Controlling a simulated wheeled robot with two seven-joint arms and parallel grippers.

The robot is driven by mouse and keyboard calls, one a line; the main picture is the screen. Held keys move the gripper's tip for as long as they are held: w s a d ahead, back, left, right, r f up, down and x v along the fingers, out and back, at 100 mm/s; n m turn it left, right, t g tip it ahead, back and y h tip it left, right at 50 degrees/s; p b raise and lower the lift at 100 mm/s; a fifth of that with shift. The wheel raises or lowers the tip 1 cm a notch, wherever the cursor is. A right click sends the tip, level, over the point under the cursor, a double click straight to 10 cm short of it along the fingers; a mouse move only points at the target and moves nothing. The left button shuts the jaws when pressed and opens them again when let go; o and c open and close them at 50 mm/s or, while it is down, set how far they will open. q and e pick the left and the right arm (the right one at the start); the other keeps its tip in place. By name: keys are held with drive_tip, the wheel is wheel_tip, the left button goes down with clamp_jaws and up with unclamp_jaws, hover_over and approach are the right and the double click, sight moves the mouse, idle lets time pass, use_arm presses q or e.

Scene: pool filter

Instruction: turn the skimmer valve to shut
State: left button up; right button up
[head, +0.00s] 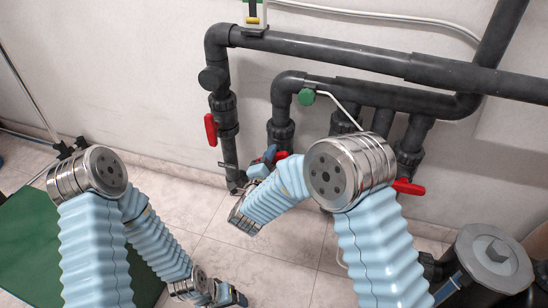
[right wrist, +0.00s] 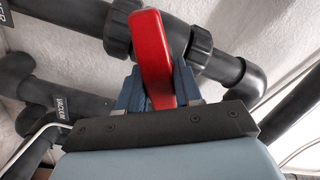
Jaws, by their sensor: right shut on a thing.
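A red valve handle (right wrist: 152,58) stands between the blue fingers of my right gripper (right wrist: 147,92) in the right wrist view. The fingers are shut on it, and it slants across the dark pipe and its collars. In the head view, my right gripper (head: 270,155) is at the second pipe from the left, where a bit of the red handle (head: 282,155) shows. No readable skimmer label shows on this valve. My left gripper (head: 236,298) is low at the bottom of the head view, away from the pipes; its finger opening is not clear.
Another red handle (head: 210,130) lies along the left pipe. A third red handle (head: 408,187) sticks out at the right. A pipe beside the held valve bears a VACUUM label (right wrist: 63,108). A grey lidded housing (head: 492,258) stands at the lower right. A green mat (head: 30,245) lies at left.

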drive_tip(key=m, duration=0.6)
drive_tip(key=shift+d+f, duration=0.1)
drive_tip(key=shift+f, duration=0.3)
drive_tip(key=shift+m, duration=0.4)
drive_tip(key=o, duration=1)
drive_tip(key=shift+c, duration=0.2)
drive_tip(key=shift+s, duration=0.1)
drive_tip(key=v, duration=1.3)
drive_tip(key=shift+s+p, duration=0.35)
drive_tip(key=shift+p, duration=0.1)
